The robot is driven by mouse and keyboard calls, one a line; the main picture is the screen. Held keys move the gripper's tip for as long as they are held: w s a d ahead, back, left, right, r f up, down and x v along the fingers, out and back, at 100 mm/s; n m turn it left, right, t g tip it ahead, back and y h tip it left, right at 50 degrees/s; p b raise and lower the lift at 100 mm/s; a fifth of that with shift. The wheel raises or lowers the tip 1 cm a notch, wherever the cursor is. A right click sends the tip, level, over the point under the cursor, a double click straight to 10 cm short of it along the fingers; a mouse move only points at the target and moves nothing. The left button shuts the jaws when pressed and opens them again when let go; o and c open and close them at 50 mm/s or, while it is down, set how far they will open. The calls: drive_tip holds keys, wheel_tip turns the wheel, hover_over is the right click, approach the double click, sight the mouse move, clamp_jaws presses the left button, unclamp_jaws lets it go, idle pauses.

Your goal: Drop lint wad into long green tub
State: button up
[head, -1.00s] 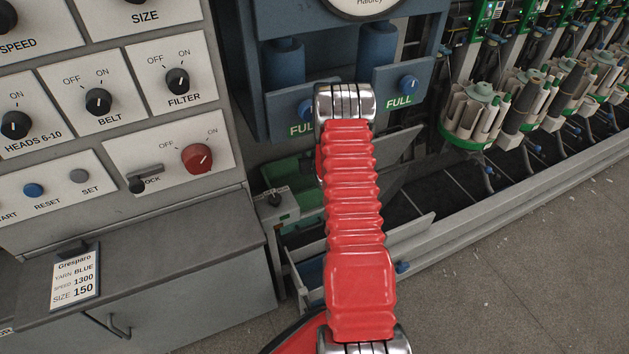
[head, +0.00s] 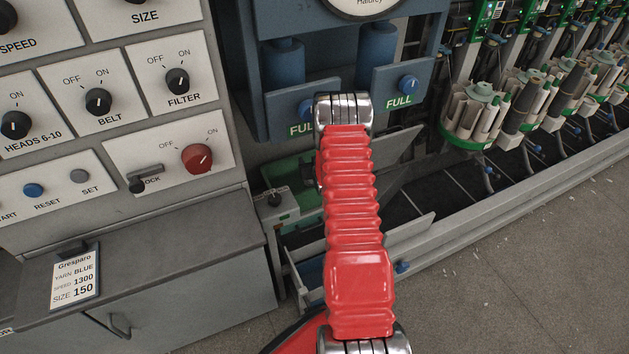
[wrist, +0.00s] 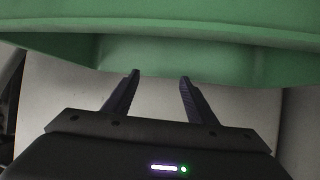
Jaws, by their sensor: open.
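My gripper (wrist: 158,82) is open in the wrist view, its two dark fingers apart with nothing seen between them. A large green surface with a rim, likely the long green tub (wrist: 180,55), fills the upper part of the wrist view just beyond the fingertips. In the head view a green thing (head: 285,178) shows partly behind my red arm, low beside the control cabinet; I cannot tell if it is the same tub. My gripper is hidden behind my arm in the head view. No lint wad can be made out in either view.
The control cabinet (head: 110,215) with knobs stands at left. Blue housings marked FULL (head: 400,85) hang above. An open grey drawer or panel (head: 390,235) lies right of my arm. A row of winding heads (head: 475,115) runs right. Grey floor is clear at lower right.

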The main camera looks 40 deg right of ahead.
drive_tip(key=shift+s+a, duration=0.1)
drive_tip(key=shift+s, duration=0.05)
drive_tip(key=v, duration=1.3)
drive_tip(key=shift+s, duration=0.25)
drive_tip(key=shift+r, duration=0.15)
idle(0.6)
